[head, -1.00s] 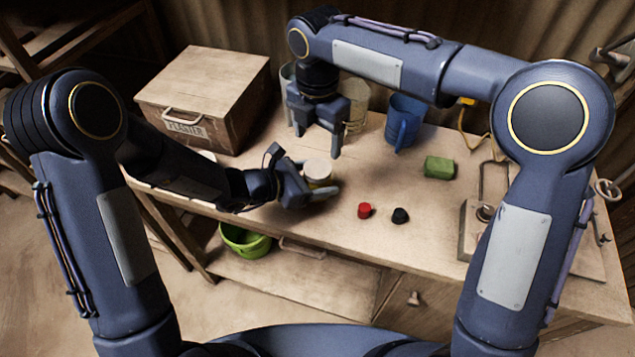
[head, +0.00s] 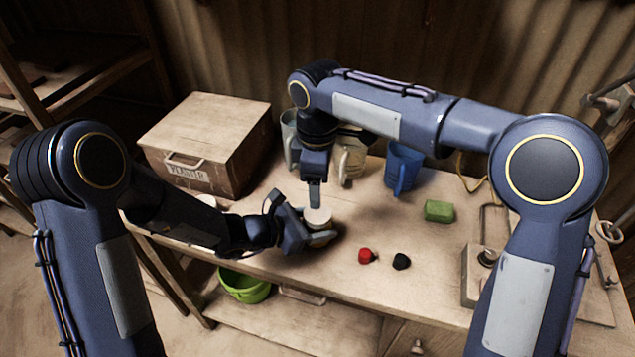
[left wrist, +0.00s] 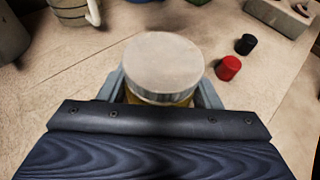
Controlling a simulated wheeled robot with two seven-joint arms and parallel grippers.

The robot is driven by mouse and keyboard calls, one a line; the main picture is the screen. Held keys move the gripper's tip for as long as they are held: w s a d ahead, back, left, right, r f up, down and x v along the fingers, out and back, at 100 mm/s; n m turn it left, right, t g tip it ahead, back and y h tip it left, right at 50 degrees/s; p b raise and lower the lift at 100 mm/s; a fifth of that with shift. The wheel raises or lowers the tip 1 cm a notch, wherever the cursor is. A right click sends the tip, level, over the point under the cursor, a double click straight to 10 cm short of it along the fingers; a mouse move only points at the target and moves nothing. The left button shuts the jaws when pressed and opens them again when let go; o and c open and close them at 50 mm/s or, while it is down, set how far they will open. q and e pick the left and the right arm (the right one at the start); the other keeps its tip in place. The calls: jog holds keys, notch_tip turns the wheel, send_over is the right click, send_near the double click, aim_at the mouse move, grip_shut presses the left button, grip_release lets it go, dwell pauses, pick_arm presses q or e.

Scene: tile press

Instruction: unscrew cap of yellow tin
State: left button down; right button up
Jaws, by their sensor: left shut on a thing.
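The yellow tin (left wrist: 133,98) stands upright on the bench, mostly hidden under its wide pale round cap (left wrist: 163,66). In the head view the cap (head: 318,216) sits on top of the tin. My left gripper (head: 318,236) is shut around the tin's body, one finger on each side below the cap. My right gripper (head: 315,190) points down over the cap in the head view. It is turned edge-on, so its opening does not show. It does not show in the left wrist view, and I cannot tell how far above the cap it is.
A red cap (head: 366,256) and a black cap (head: 401,261) lie right of the tin. A green block (head: 438,211), a blue jug (head: 402,168) and a pale mug (head: 350,160) stand behind. A planter box (head: 205,145) is at back left; a green bucket (head: 245,287) is below.

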aim_at(318, 213)
jog(key=m, duration=2.4)
jog(key=shift+m, duration=0.3)
jog(key=shift+f, duration=0.6)
notch_tip(318, 213, down, 7)
jog(key=shift+r, duration=0.1)
